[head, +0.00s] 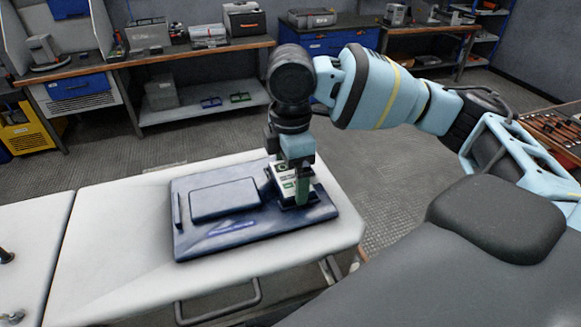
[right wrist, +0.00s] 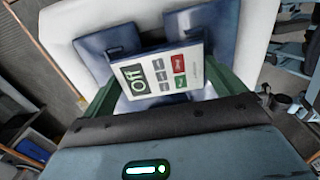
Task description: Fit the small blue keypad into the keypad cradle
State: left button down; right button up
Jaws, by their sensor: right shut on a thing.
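The small keypad (right wrist: 158,72) has a pale face with a display, grey keys, a red key and a green key. In the head view the keypad (head: 286,182) is at the right end of a dark blue board (head: 215,241) on the white table. My right gripper (head: 292,184) points down there, its green fingers shut on the keypad's two sides. The keypad cradle is mostly hidden behind the keypad and fingers. The keypad looks tilted over the board; I cannot tell whether it touches the cradle. My left gripper is not in view.
A raised rectangular panel (head: 225,199) lies on the board left of the keypad, with a thin bar (head: 178,210) at its left edge. The white table (head: 105,245) is clear left of the board. Workbenches with boxes (head: 147,34) stand along the far wall.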

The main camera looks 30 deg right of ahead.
jog(key=o, duration=0.6)
jog(key=shift+o, duration=0.2)
notch_tip(320, 180, up, 8)
jog(key=shift+f+p, duration=0.1)
jog(key=shift+p, duration=0.2)
